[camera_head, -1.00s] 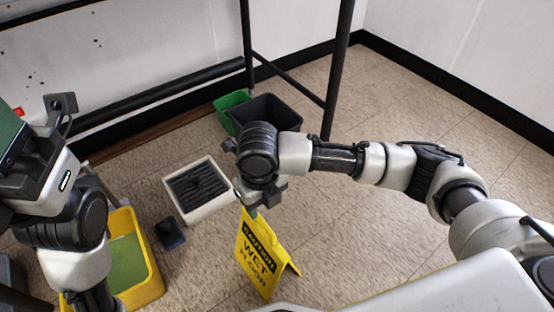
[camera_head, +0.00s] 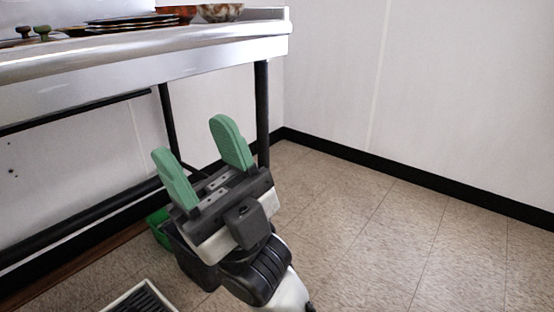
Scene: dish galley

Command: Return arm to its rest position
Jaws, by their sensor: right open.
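My right gripper (camera_head: 204,160) is in the middle of the head view, raised with its two green fingers pointing up. The fingers are wide apart and nothing is between them. It is in front of the steel counter's legs and below the counter top in the picture, and it partly hides the dark bin behind it. Only the wrist and a short piece of the right arm show at the bottom. My left gripper is out of view.
A steel counter (camera_head: 200,62) at upper left carries dark plates (camera_head: 130,20) and bowls (camera_head: 220,12). A dark bin (camera_head: 185,262) and a green bin (camera_head: 158,226) stand below. A white-rimmed floor drain (camera_head: 118,302) shows at the bottom. Tiled floor at right is clear.

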